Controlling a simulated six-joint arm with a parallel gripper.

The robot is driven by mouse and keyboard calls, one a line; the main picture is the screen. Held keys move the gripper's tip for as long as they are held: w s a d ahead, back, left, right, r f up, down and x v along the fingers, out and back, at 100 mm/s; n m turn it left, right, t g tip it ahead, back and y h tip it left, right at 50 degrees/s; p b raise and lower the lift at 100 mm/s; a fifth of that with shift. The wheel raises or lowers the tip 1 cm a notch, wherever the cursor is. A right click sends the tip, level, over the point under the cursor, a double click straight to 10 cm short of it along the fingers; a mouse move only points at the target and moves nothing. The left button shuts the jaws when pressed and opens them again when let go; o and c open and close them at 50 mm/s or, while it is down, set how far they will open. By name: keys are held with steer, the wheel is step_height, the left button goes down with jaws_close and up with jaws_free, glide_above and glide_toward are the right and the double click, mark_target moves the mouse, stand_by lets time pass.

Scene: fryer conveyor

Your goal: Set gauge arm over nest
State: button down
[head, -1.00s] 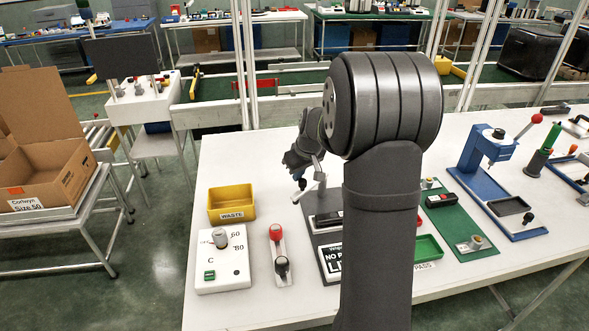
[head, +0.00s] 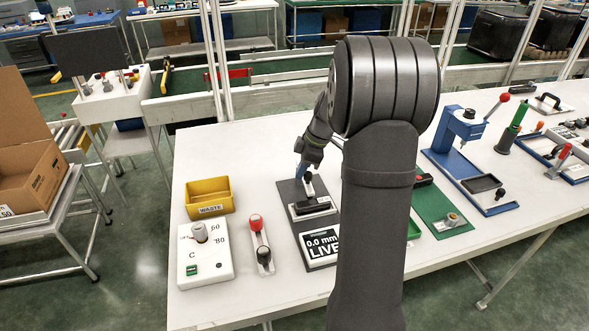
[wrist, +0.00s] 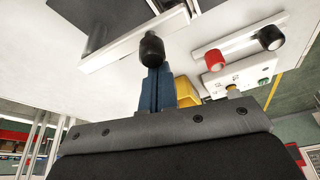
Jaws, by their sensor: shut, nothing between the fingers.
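The gauge stand's dark base plate (head: 288,192) lies on the white table, left of my arm in the head view. Its display (head: 322,247) reads "0.0 mm LIVE". The pale gauge arm (head: 319,186) reaches over the dark nest area (head: 312,208); my gripper and arm partly hide it. In the wrist view the arm is a pale bar (wrist: 128,43) with a black knob (wrist: 152,48) on its end. My gripper (wrist: 156,75) has its blue fingers shut and empty right beside the knob; I cannot tell whether they touch. My gripper also shows in the head view (head: 301,178).
A yellow waste bin (head: 209,197), a white control box (head: 205,252) and a red-and-black knob strip (head: 261,245) stand left of the gauge. A green board (head: 440,205) and a blue press (head: 455,135) stand to the right.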

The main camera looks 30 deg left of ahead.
steer(key=shift+w+d, duration=0.25)
steer(key=shift+d, duration=0.2)
steer(key=shift+w+d, duration=0.1)
steer(key=shift+d, duration=0.05)
stand_by(0.3)
step_height(320, 180, up, 10)
steer(key=a, duration=0.1)
steer(key=shift+s+f, duration=0.25)
steer(key=shift+s, duration=0.1)
steer(key=shift+a+f, duration=0.1)
steer(key=shift+f, duration=0.05)
stand_by(0.5)
